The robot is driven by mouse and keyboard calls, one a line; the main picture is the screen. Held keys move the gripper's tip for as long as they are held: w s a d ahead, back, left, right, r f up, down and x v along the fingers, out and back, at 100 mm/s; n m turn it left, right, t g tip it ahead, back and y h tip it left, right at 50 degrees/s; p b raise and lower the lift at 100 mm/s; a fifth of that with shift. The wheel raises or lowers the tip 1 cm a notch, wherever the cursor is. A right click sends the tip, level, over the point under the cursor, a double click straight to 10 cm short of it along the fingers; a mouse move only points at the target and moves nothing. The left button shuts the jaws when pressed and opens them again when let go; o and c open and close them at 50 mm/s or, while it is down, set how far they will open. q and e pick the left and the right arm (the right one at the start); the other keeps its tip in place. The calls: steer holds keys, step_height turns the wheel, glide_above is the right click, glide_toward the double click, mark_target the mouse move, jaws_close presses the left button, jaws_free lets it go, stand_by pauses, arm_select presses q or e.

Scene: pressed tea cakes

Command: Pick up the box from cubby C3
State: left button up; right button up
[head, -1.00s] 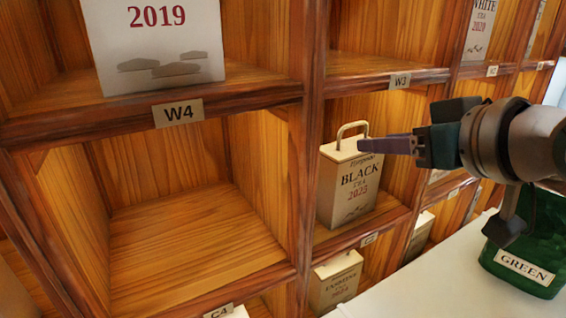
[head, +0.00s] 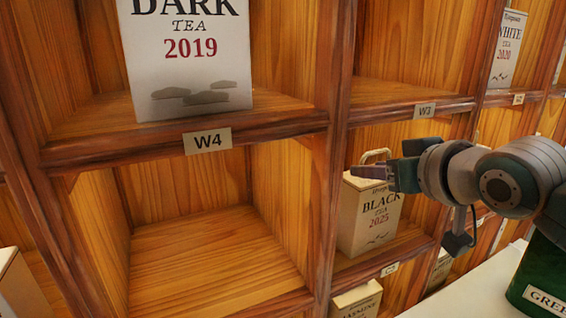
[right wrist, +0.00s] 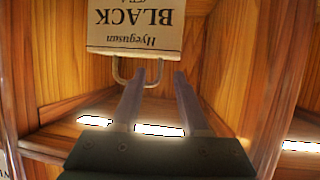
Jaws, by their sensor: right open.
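A pale box lettered BLACK TEA 2025 (head: 368,218) stands upright in the cubby below the W3 label, above a small label (head: 390,269) too small to read surely. Its wire handle (head: 375,155) arches over its top. My right gripper (head: 370,172) is at the box's upper front, hiding part of its top. In the right wrist view the box (right wrist: 135,25) appears upside down, and my open fingers (right wrist: 157,76) reach to its handle (right wrist: 117,75). One finger overlaps the handle; whether they touch is unclear. My left gripper is not in view.
Wooden dividers and shelf edges (head: 335,160) frame the cubby closely. The cubby below W4 (head: 208,140) is empty. A DARK TEA box (head: 190,60) stands above it. A white surface (head: 470,290) with a green container (head: 540,280) is at lower right.

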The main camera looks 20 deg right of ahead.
steer(key=shift+x, duration=1)
steer(key=shift+c, duration=0.2)
jaws_close()
stand_by(0.6)
